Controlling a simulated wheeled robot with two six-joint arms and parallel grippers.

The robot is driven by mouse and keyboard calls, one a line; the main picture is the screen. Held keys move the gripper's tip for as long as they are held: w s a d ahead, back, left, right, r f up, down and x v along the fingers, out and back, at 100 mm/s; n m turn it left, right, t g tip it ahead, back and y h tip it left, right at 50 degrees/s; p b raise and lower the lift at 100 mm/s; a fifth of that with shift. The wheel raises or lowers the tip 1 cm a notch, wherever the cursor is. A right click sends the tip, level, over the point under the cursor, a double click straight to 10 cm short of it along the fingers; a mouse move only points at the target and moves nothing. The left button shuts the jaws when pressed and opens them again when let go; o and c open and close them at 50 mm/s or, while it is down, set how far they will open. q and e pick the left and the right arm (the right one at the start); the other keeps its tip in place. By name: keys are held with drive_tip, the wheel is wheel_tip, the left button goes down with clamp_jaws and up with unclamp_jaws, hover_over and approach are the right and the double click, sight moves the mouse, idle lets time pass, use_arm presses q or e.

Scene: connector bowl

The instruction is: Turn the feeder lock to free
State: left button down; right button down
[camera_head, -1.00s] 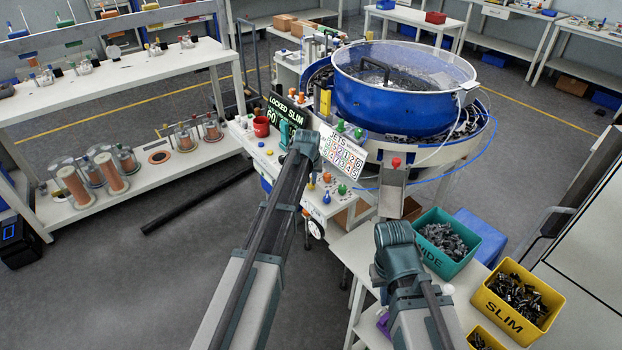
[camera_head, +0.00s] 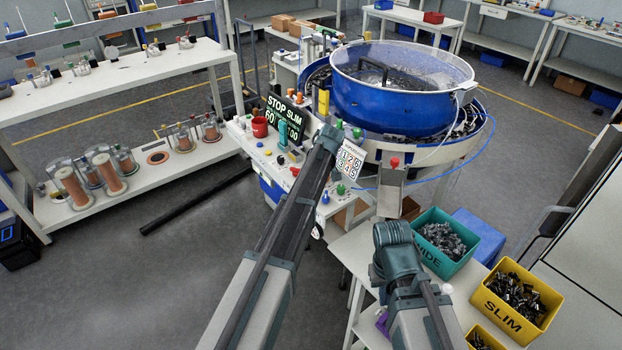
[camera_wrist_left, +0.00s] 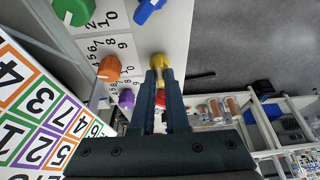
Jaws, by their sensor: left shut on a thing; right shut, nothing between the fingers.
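In the left wrist view my left gripper (camera_wrist_left: 160,72) is shut on a yellow knob (camera_wrist_left: 158,59) on the white number-marked panel (camera_wrist_left: 122,20). I take this knob for the feeder lock; no label naming it is readable. In the head view my left forearm hides the fingers and the knob. The display (camera_head: 285,118) on the feeder's console reads STOP SLIM. My right gripper (camera_head: 393,240) is over the side table, apart from the console and seen mostly from behind; it is shut and empty.
The blue bowl feeder (camera_head: 400,95) stands behind the console. Orange (camera_wrist_left: 109,68), green (camera_wrist_left: 74,11) and blue (camera_wrist_left: 148,9) knobs surround the held one. A number card (camera_wrist_left: 40,115) is close beside the left gripper. Teal WIDE (camera_head: 440,245) and yellow SLIM (camera_head: 515,302) bins stand right.

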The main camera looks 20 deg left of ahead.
use_arm(q)
drive_tip(key=n, duration=0.1)
drive_tip(key=n+g, duration=0.1)
drive_tip(key=n, duration=0.2)
drive_tip(key=shift+w+d+n+g+y, duration=0.1)
drive_tip(key=shift+w+n+g+y, duration=0.2)
drive_tip(key=shift+g, duration=0.1)
drive_tip(key=shift+n+g, duration=0.7)
drive_tip(key=shift+n, duration=1.3)
drive_tip(key=c, duration=0.9)
unclamp_jaws()
drive_tip(key=p+v, duration=1.3)
drive_tip(key=shift+w+d+r, duration=0.2)
drive_tip(key=shift+d+r, duration=0.05)
drive_tip(key=shift+r, duration=0.1)
